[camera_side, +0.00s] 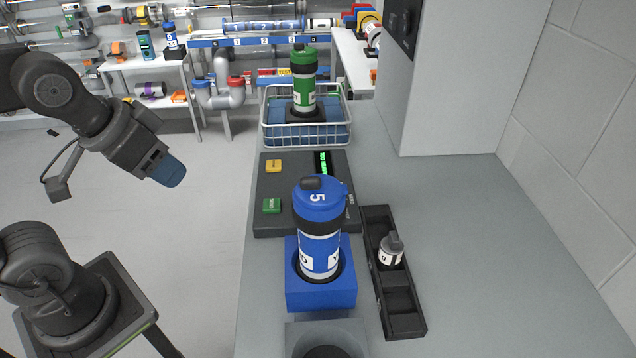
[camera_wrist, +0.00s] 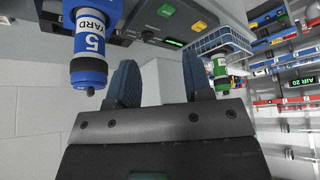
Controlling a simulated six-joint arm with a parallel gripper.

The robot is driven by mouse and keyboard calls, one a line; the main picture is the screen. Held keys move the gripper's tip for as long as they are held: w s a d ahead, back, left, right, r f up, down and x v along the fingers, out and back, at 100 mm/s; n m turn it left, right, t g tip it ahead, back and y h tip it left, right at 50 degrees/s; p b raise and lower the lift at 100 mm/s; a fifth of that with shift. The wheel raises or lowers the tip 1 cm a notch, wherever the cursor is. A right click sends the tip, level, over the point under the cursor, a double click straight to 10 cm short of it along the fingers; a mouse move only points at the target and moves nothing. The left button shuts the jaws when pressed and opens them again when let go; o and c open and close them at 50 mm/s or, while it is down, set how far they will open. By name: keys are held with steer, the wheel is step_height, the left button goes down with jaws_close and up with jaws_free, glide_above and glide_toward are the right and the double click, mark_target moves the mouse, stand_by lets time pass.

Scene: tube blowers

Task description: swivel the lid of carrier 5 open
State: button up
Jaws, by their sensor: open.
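Carrier 5 (camera_side: 319,243) is a blue canister with a white label, upright in a square blue holder (camera_side: 320,292) on the grey counter. Its blue lid (camera_side: 325,208), marked 5 with a dark knob, sits on top and looks closed. In the wrist view the carrier (camera_wrist: 90,38) appears upside down at upper left, lid (camera_wrist: 88,74) downward. My gripper (camera_side: 172,178) is left of the counter in the side view, well apart from the carrier. In the wrist view its two blue fingers (camera_wrist: 160,78) are spread and empty, right of the carrier.
A dark control panel (camera_side: 280,222) with yellow and green buttons lies behind the carrier. Further back, a green carrier (camera_side: 304,85) stands in a white wire basket (camera_side: 272,128). A black tray (camera_side: 402,302) holding a small bottle (camera_side: 391,252) is right of the carrier. The right counter is clear.

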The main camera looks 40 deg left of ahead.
steer(key=shift+o, duration=0.8)
steer(key=shift+w+d+r+m, duration=0.1)
steer(key=shift+w+r+m, duration=0.05)
steer(key=shift+r+m, duration=0.15)
steer(key=w+d+r+m, duration=0.1)
steer(key=m, duration=0.1)
steer(key=w+d+r+m+g, duration=0.1)
steer(key=r+m, duration=0.1)
steer(key=w+d+r+m, duration=0.1)
steer(key=w+r+m, duration=0.1)
steer(key=shift+m+g+h, duration=0.3)
steer(key=m+g, duration=0.4)
steer(key=m, duration=1.6)
glide_toward(310, 178)
steer(key=f, duration=0.9)
steer(key=shift+d+f, duration=0.15)
steer(key=shift+d, duration=0.1)
steer(key=c, duration=0.9)
